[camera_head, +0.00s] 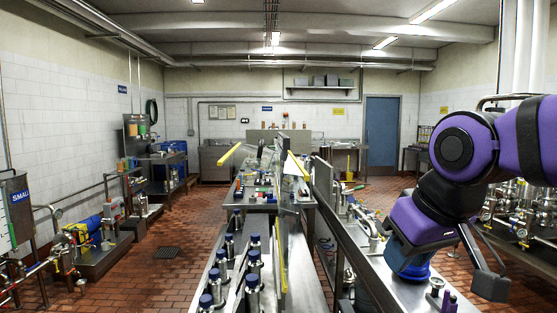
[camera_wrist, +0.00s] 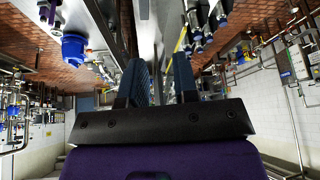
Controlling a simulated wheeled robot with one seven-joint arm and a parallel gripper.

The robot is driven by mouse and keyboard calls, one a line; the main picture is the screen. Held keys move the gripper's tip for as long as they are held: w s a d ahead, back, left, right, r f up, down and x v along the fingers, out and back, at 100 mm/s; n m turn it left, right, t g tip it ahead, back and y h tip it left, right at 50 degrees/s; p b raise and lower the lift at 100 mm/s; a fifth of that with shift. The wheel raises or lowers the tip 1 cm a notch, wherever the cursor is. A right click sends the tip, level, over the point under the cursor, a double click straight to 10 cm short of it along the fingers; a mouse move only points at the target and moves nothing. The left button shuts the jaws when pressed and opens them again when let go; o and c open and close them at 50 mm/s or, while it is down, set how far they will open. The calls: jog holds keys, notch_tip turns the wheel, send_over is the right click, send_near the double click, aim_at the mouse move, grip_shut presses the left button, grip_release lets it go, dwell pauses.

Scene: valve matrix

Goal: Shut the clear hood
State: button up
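The clear hood (camera_head: 290,215) appears as thin see-through panels with yellow edge strips (camera_head: 282,262), standing up along the middle bench in the head view. Another yellow bar (camera_head: 230,154) slants up at its far left. The exact outline of the clear panels is hard to make out. A yellow strip (camera_wrist: 181,40) also shows past my fingers in the wrist view. My gripper (camera_wrist: 161,62) has its two fingers apart with nothing between them. In the head view my arm is at the right, away from the hood, and its fingers are hard to tell there.
Several blue-capped steel bottles (camera_head: 254,268) stand on the near bench beside the panels. A metal bench with pipe fittings (camera_head: 365,228) runs between the hood and my arm. A blue round part (camera_wrist: 74,47) shows in the wrist view. Brick floor (camera_head: 180,275) is open at the left.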

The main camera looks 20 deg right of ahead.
jog(key=shift+m+y, duration=0.3)
jog(key=shift+y, duration=0.1)
jog(key=w+r, duration=0.1)
jog(key=w, duration=0.1)
jog(key=w+r, duration=0.2)
jog(key=w, duration=0.1)
jog(key=w+r, duration=0.2)
jog(key=w, duration=0.1)
jog(key=shift+d, duration=0.25)
grip_shut()
jog(key=w+d+r+m+t+y, duration=0.15)
jog(key=w+d+r, duration=0.35)
jog(key=w, duration=0.9)
jog(key=w+d+r+n+y, duration=0.15)
jog(key=w+d, duration=0.45)
jog(key=w, duration=0.8)
jog(key=w+a+f+m, duration=0.1)
jog(key=w+a+f, duration=0.5)
jog(key=a, duration=0.1)
jog(key=shift+w+a+y, duration=0.15)
jog(key=shift+w+y, duration=0.25)
